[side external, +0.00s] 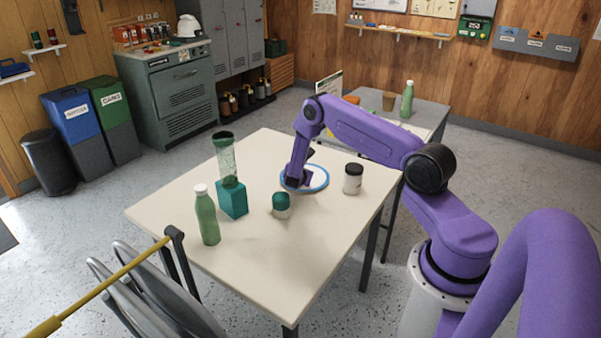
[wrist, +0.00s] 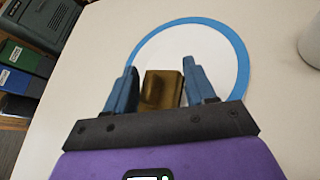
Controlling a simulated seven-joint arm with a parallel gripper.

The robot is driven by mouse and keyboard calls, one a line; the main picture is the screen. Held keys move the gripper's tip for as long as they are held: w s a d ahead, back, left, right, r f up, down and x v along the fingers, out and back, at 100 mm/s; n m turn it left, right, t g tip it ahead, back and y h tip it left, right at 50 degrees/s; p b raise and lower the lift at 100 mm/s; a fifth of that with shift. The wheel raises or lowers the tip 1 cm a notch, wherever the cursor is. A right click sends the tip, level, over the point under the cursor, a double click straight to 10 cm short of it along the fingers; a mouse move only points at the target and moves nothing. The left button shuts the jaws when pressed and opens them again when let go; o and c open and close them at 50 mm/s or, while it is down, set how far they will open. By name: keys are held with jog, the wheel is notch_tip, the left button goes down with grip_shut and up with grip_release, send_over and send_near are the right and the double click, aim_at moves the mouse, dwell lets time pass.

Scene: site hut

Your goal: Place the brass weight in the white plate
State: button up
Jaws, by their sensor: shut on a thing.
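The white plate (wrist: 241,62) has a blue rim and lies on the table; in the side view the plate (side external: 319,180) is partly hidden behind my arm. The brass weight (wrist: 162,88) is a small golden-brown block between my fingers in the wrist view. My gripper (wrist: 161,82) is shut on the brass weight, over the plate's near part. In the side view my gripper (side external: 296,181) is at the plate's left side, and the weight cannot be made out there. I cannot tell whether the weight touches the plate.
A white jar with a dark lid (side external: 352,179) stands right of the plate. A green-lidded jar (side external: 281,205) stands in front of it. A green bottle (side external: 207,216) and a teal block (side external: 232,199) bearing a clear green-topped container (side external: 227,160) are to the left. The table's (side external: 260,270) front is clear.

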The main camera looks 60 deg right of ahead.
jog(key=shift+f, duration=0.5)
jog(key=o, duration=1.4)
